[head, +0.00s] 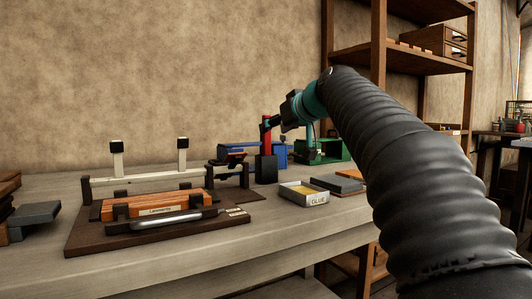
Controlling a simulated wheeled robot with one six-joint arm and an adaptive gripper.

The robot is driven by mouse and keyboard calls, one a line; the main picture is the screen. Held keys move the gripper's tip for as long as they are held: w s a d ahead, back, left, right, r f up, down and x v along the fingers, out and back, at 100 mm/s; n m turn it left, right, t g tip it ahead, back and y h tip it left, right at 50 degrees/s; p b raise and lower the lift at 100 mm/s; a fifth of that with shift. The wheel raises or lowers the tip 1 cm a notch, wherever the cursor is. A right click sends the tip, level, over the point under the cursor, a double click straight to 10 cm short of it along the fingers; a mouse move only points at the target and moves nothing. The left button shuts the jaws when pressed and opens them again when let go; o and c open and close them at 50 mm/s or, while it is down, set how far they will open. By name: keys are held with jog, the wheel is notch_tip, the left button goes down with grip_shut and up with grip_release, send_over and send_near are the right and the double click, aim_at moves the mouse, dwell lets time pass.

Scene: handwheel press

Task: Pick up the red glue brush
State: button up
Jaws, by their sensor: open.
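The red glue brush (267,142) stands upright in the head view, near the middle of the bench. Below its red handle is a dark block (266,168); I cannot tell whether that is its bristle head or a holder. My gripper (269,123) is open at the upper part of the red handle, reaching in from the right. A dark finger overlaps the handle in the picture; I cannot tell whether it touches. Part of the handle is hidden behind the finger.
A shallow tray marked GLUE (316,200) is in front of the brush, with grey slabs (336,183) beside it. A blue box (238,151) and green box (333,148) stand behind. A dark press frame (110,238) with orange-brown boards fills the left.

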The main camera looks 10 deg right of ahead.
aim_at(266, 138)
jog(key=shift+x, duration=2.7)
jog(key=shift+r, duration=0.1)
grip_shut()
